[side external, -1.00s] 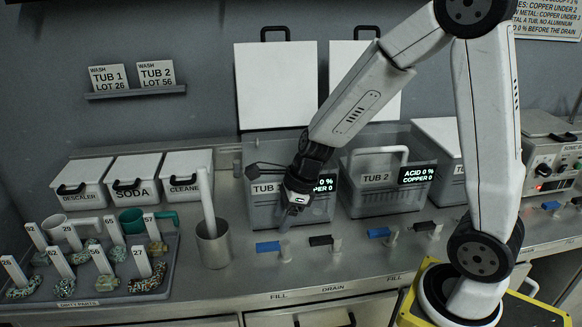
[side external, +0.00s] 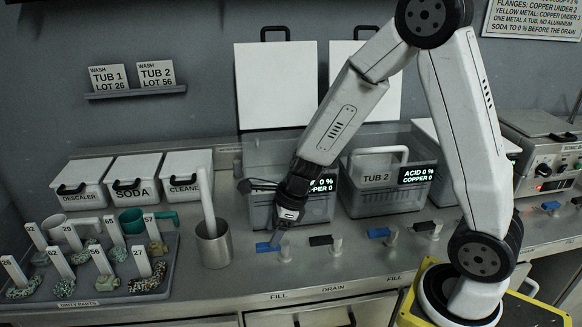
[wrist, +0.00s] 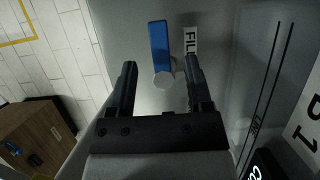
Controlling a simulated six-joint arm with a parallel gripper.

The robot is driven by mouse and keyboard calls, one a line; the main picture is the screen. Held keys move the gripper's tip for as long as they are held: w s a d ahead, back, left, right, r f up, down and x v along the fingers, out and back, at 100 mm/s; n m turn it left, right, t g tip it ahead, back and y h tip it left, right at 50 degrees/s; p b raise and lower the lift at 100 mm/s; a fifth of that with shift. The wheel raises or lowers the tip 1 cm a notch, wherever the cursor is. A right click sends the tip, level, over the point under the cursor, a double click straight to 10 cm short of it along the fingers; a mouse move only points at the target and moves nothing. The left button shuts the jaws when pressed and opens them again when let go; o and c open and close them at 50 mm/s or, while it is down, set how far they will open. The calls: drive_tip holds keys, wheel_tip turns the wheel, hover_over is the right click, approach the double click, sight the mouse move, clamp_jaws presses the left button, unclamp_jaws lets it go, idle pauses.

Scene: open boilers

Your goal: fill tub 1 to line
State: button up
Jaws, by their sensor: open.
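Tub 1 (side external: 262,214) is a clear grey tub at the back of the steel counter, partly hidden by my arm. Its white lid (side external: 275,85) stands open. Its display (side external: 322,184) is partly covered; "0" readings show. The blue fill valve handle (side external: 266,247) is in front of tub 1. My gripper (side external: 278,238) is low over it, pointing down. In the wrist view, the blue handle (wrist: 160,45) and its round pivot (wrist: 163,80) lie between the open, empty fingers, beside a "FILL" label (wrist: 190,41).
A black drain handle (side external: 320,240) is just right of the blue one. Tub 2 (side external: 372,203) stands to the right with its own blue handle (side external: 379,232). A metal cup (side external: 214,246) with a white-handled tool stands left. A tray of tagged dirty parts (side external: 110,290) lies farther left.

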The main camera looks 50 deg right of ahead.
sight(267, 245)
drive_tip(key=shift+x, duration=1.7)
clamp_jaws()
